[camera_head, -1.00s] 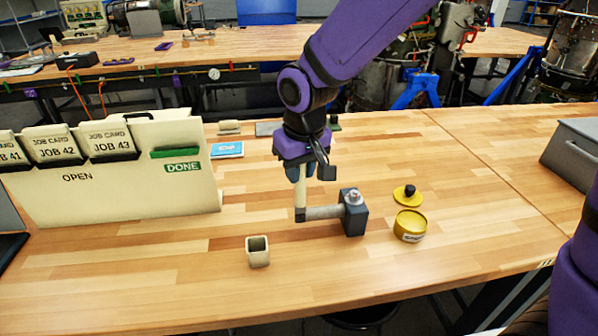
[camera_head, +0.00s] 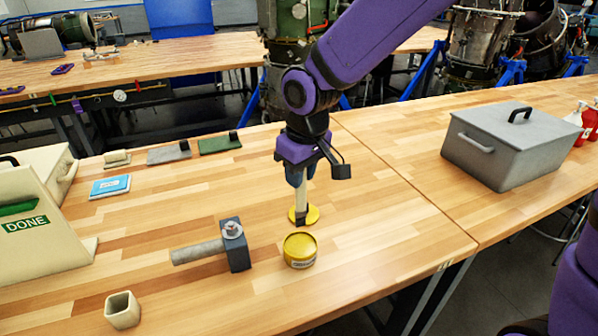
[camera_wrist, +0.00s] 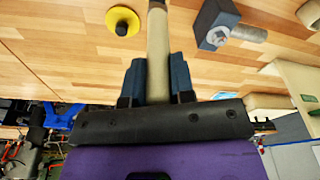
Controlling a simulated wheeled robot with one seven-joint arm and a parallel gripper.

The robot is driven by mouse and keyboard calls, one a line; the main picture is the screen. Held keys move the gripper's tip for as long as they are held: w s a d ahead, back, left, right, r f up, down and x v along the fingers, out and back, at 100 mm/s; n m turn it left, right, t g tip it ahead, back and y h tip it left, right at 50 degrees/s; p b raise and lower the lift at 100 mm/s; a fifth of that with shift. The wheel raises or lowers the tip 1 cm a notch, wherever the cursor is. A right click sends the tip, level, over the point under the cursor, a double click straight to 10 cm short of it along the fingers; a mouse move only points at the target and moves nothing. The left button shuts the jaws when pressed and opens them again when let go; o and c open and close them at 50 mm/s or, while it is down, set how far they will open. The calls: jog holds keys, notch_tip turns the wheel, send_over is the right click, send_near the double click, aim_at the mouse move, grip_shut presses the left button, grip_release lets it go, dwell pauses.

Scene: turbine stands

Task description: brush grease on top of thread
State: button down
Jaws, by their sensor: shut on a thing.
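My gripper (camera_head: 297,178) is shut on the pale handle of a brush (camera_head: 303,195), which hangs upright with its dark tip down. The fingers and handle also show in the wrist view (camera_wrist: 158,75); the tip is out of that frame. In the head view the tip overlaps the yellow lid (camera_head: 312,213), just behind the round yellow grease tin (camera_head: 300,250); its height above the bench is unclear. The tin's top looks yellow and open. The grey threaded rod (camera_head: 197,251) lies level, sticking out left from a dark block (camera_head: 236,250), left of the tin.
A square beige cup (camera_head: 122,311) stands front left. The job card holder (camera_head: 40,245) is at the left edge. Several small blocks and a blue booklet (camera_head: 110,186) lie at back left. A grey toolbox (camera_head: 515,150) stands right. Bench right of the tin is clear.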

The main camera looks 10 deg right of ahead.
aim_at(299, 200)
jog(key=shift+f, duration=3.5)
jog(key=shift+r, duration=3.55)
